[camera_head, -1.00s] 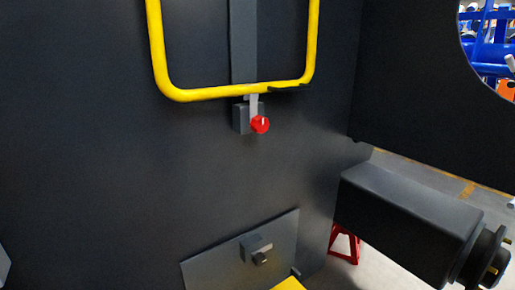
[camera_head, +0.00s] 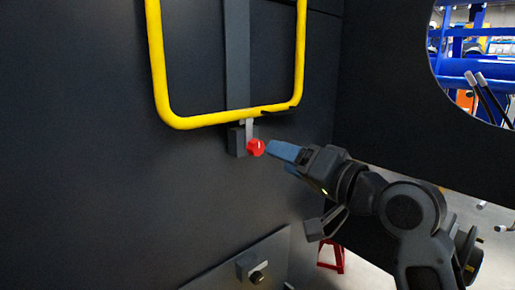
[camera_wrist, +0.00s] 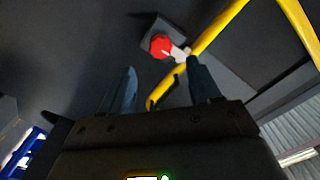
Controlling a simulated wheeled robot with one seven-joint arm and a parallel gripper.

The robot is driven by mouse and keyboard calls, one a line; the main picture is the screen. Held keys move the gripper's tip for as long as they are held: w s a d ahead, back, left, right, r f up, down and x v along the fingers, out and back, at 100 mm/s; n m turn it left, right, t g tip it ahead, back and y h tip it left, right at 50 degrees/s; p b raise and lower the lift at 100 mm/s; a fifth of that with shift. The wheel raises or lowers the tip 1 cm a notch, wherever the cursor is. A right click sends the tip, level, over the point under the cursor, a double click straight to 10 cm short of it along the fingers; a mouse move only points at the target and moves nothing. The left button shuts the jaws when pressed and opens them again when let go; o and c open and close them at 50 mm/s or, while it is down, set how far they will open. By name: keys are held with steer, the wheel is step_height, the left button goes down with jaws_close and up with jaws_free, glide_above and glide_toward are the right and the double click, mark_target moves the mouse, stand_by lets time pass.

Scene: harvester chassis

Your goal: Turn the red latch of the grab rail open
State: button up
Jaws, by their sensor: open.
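The red latch (camera_head: 256,148) is a small red knob on a dark block (camera_head: 237,141) just under the bottom bar of the yellow grab rail (camera_head: 215,118). A light metal tab (camera_head: 249,128) runs between the rail and the latch. My gripper (camera_head: 284,153) has come in from the right, its blue fingertips close to the right side of the latch. In the wrist view the red latch (camera_wrist: 160,45) lies ahead of the two spread fingers (camera_wrist: 160,80), with nothing between them. Whether a fingertip touches the latch I cannot tell.
A dark panel (camera_head: 90,190) stands behind the rail. Below is a plate with a small block (camera_head: 252,266). A dark side wall (camera_head: 390,100) with a round opening stands at the right. A red stand (camera_head: 331,256) is on the floor.

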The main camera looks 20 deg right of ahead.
mark_target(260, 148)
steer(key=shift+p+x, duration=0.6)
steer(key=shift+x, duration=3.3)
steer(key=shift+c, duration=0.4)
steer(key=c, duration=1)
steer(key=shift+o, duration=0.2)
